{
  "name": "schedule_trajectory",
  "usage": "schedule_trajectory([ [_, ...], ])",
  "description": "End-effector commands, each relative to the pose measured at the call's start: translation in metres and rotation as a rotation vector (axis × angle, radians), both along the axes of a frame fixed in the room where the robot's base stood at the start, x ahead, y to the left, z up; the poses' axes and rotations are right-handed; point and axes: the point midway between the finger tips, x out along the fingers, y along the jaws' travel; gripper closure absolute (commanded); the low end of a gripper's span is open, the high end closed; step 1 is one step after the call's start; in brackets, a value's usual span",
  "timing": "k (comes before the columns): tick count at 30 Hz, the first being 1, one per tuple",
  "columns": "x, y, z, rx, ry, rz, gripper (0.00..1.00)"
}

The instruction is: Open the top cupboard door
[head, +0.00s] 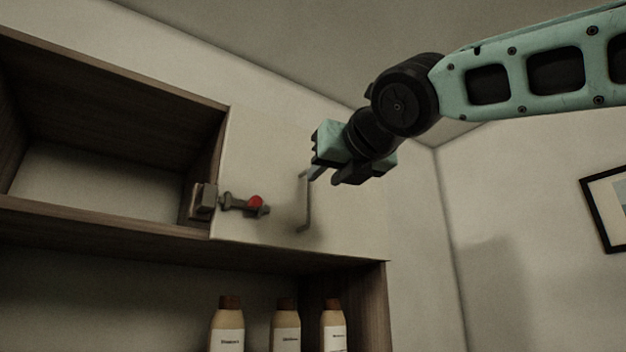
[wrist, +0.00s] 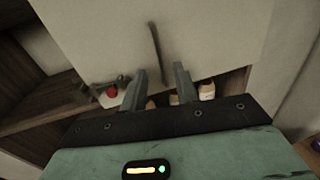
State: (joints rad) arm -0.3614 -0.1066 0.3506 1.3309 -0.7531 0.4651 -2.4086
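The top cupboard door (head: 262,150) is a pale panel lying flush with the cupboard front, so it looks shut. Its thin upright bar handle (head: 304,208) is on the right part of the door. A grey latch with a red knob (head: 255,202) sits at the door's lower left edge; whether it is fastened I cannot tell. My gripper (head: 326,176) is close to the handle's upper end. In the wrist view, my gripper (wrist: 160,67) has its fingers apart and empty, with the handle (wrist: 157,48) lying just beyond and between the fingertips.
An open, empty wooden compartment (head: 95,185) is left of the door. Several bottles (head: 285,325) stand on the shelf below. A framed picture (head: 605,210) hangs on the right wall. The space right of the cupboard looks clear.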

Motion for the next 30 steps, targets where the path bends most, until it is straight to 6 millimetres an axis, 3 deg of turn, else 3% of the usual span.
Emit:
schedule_trajectory([
  [3,0.024,0.010,0.001,-0.001,0.004,0.000,0.70],
  [10,0.053,0.022,0.001,0.000,0.002,0.001,0.70],
  [23,0.062,0.026,0.000,0.000,0.000,0.000,0.70],
  [27,0.062,0.026,0.000,0.000,0.000,0.000,1.00],
  [30,0.062,0.026,0.000,0.000,0.000,0.000,1.00],
])
